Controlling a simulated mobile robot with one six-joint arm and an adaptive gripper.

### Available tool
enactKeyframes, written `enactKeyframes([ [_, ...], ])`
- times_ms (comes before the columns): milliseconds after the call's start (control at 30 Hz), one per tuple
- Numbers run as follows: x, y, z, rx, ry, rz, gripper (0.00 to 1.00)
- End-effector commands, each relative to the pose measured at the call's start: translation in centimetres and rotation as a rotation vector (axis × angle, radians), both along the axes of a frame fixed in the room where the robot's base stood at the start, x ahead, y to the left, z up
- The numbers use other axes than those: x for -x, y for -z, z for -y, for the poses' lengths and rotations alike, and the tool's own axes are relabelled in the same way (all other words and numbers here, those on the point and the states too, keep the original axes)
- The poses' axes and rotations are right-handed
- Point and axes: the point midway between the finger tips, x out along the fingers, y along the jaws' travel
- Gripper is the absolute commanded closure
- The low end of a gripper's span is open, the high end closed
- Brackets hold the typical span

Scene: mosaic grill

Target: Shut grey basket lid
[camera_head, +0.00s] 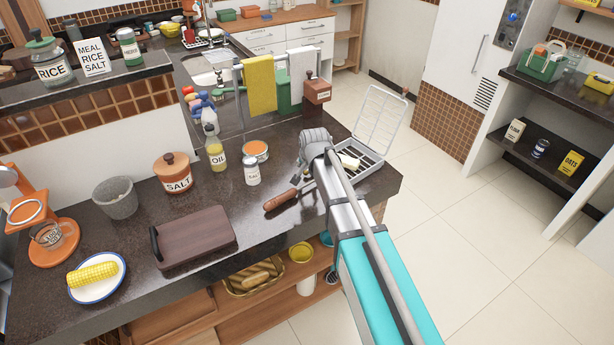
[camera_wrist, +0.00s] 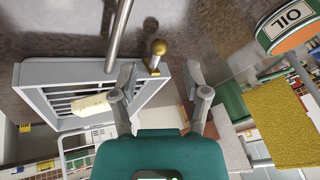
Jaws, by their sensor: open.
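The grey basket (camera_head: 372,160) lies on the dark counter near its right end, with a pale cream block (camera_head: 349,161) inside. Its wire lid (camera_head: 380,117) stands raised and tilted back at the far side. A wooden handle (camera_head: 281,201) lies to the left of the basket, apparently joined to it by a rod. In the wrist view the basket (camera_wrist: 25,85) is on the left, with a metal rod and a brass knob (camera_wrist: 158,47) close by. My gripper (camera_wrist: 160,73) is open, its left finger overlapping the basket's edge. My wrist hides part of the basket in the head view.
An oil bottle (camera_head: 215,154), a small white jar (camera_head: 252,172), an orange-lidded tin (camera_head: 255,151) and a salt pot (camera_head: 173,172) stand left of the basket. A brown mill (camera_head: 316,97) and a towel rack with a yellow towel (camera_head: 259,88) are behind. Open floor lies right.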

Motion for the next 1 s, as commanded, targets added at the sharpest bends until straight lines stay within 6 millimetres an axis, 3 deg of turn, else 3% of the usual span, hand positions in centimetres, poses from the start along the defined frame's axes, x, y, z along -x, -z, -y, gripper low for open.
enactKeyframes([
  [400,-1.4,2.9,-0.4,0.0,0.0,0.0,0.4],
  [900,-1.6,3.1,-0.5,0.0,0.0,0.0,0.4],
  [1000,-1.6,3.1,-0.5,0.0,0.0,0.0,0.56],
])
